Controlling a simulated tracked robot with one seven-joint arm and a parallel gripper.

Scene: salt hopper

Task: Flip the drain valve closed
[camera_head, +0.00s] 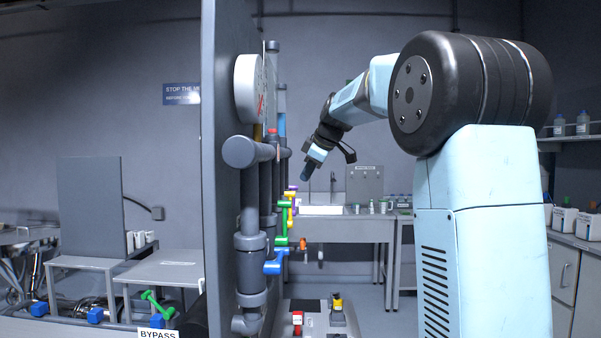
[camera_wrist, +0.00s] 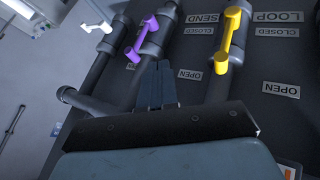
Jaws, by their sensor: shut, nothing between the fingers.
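My gripper (camera_head: 306,172) is shut and empty, pointing down to the left in front of the pipe panel. In the wrist view its fingers (camera_wrist: 157,84) are together, over the panel between the purple and yellow handles and apparently touching neither. The purple valve handle (camera_wrist: 136,44) is on a dark pipe up-left of the fingers. The yellow valve handle (camera_wrist: 228,38) is to the right, beside CLOSED and OPEN labels. A white handle (camera_wrist: 92,21) is at top left. SEND and LOOP are readable at the top; no DRAIN label is readable, so I cannot tell which handle is the drain valve.
The grey panel (camera_head: 226,210) stands upright left of my arm, with a round gauge (camera_head: 248,88), green handles (camera_head: 281,240) and a blue handle (camera_head: 275,264) projecting from its pipes. A sink bench (camera_head: 345,228) stands behind. A shelf and counter with bottles are at right.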

